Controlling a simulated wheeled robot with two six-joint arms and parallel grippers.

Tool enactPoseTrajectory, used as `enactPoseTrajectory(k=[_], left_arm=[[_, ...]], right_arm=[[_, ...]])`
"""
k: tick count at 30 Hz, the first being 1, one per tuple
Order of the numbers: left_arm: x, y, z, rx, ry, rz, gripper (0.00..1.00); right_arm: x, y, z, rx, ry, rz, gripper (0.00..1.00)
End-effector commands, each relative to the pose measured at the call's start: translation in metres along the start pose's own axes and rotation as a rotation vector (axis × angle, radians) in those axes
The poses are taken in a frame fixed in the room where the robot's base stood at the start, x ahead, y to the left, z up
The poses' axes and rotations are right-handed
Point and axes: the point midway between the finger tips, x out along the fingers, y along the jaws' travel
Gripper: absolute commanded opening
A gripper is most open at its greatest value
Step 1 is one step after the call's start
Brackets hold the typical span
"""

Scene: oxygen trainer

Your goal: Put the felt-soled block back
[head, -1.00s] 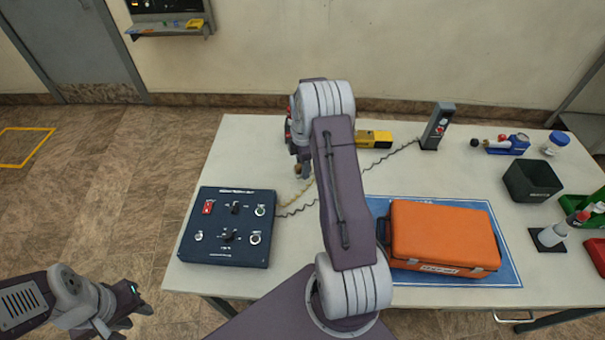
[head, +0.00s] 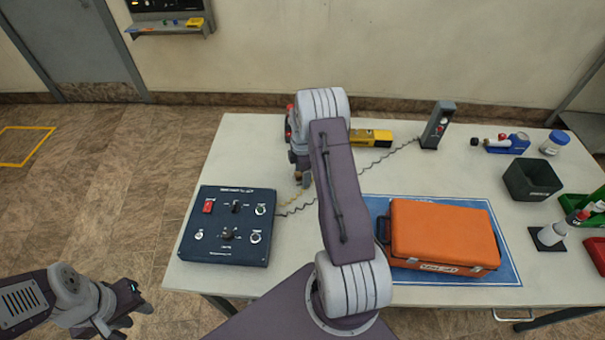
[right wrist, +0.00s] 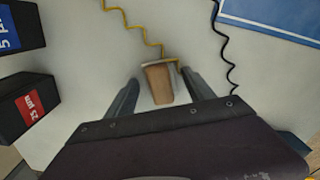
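The block (right wrist: 158,83) is a small tan, wood-coloured piece with a pale edge at its far end, on the white table top in the right wrist view. A yellow coiled cord runs to its far end. My right gripper (right wrist: 160,88) is open, with one finger on each side of the block and a visible gap to both. In the head view my right gripper (head: 301,174) is low over the table behind the control box, partly hidden by my arm. My left gripper (head: 130,305) is off the table at the lower left; its fingers are unclear.
A dark control box (head: 228,225) stands at the left table end. An orange case (head: 443,235) lies on a blue mat (head: 508,272). Two dark labelled boxes (right wrist: 25,105) sit left in the wrist view. A black coiled cord (right wrist: 222,50) passes close by.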

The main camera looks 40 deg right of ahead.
Motion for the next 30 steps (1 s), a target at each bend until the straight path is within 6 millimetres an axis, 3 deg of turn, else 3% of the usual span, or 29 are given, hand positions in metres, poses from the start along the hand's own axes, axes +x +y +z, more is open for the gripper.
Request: enactPoseTrajectory(k=[7,15,21,28,30], left_arm=[[-0.002,0.0,0.0,0.0,0.0,0.0,0.33],[0.001,0.0,0.0,0.0,0.0,0.0,0.33],[0.001,0.0,0.0,0.0,0.0,0.0,0.33],[0.001,0.0,0.0,0.0,0.0,0.0,0.33],[0.001,0.0,0.0,0.0,0.0,0.0,0.33]], right_arm=[[-0.01,0.001,0.0,0.0,0.0,0.002,0.62],[-0.078,0.001,0.0,0.0,-0.001,0.006,0.62],[-0.115,0.001,0.0,0.0,0.0,0.002,0.62],[-0.124,-0.001,-0.001,0.004,0.0,-0.001,0.62],[-0.127,-0.007,-0.013,0.053,0.001,0.005,0.62]])
